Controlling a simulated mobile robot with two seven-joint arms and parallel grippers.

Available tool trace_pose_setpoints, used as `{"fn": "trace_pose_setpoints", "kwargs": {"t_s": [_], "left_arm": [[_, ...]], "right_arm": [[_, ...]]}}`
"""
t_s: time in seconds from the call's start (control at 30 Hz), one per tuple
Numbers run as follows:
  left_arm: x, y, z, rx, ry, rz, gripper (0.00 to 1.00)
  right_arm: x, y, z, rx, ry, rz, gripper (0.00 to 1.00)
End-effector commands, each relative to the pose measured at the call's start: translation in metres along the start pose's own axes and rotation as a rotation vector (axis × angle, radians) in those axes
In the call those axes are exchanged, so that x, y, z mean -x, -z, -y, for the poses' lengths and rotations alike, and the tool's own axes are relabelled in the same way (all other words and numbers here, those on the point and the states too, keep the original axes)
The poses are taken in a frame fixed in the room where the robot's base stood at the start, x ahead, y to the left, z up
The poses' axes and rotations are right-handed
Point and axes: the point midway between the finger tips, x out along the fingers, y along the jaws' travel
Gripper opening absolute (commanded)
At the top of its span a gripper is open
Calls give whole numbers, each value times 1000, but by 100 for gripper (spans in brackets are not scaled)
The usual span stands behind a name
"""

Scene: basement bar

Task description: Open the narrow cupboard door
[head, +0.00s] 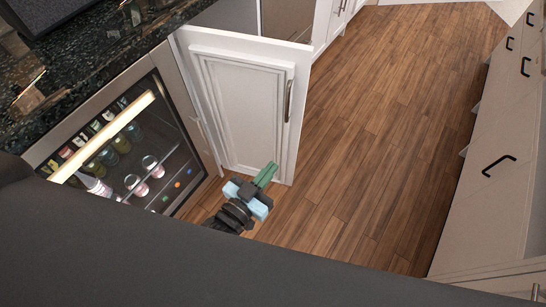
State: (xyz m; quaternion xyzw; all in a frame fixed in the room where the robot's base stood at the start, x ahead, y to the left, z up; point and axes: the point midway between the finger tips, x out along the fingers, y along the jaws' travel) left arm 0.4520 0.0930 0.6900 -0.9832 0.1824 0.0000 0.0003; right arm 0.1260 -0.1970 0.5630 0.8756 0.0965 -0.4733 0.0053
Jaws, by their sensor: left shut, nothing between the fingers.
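The narrow cupboard door (240,110) is a white panelled door beside the glass-fronted drinks fridge. The gripper hides a little of the door's bottom edge. My right gripper is not in view.
The drinks fridge (188,152), with lit shelves of bottles, stands left of the door under a dark stone counter (75,75). Pale drawers (490,185) with black handles line the right side. The wooden floor (370,130) between is clear.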

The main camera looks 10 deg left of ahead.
Motion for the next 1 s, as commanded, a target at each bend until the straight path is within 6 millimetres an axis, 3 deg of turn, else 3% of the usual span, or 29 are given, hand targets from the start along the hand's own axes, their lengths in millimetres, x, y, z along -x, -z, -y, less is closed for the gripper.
{"fn": "trace_pose_setpoints", "kwargs": {"t_s": [0.33,0.47,0.57,0.7,0.9,1.0], "left_arm": [[10,0,-2,2,2,12,0],[32,-4,-2,17,12,84,0],[66,-8,-2,36,28,192,0],[129,-8,0,65,61,378,0],[214,4,4,89,110,603,0],[245,11,6,96,132,681,0]], "right_arm": [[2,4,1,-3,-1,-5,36],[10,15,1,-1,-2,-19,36],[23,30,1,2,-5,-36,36],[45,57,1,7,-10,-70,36],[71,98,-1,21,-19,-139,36],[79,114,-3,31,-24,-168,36]]}}
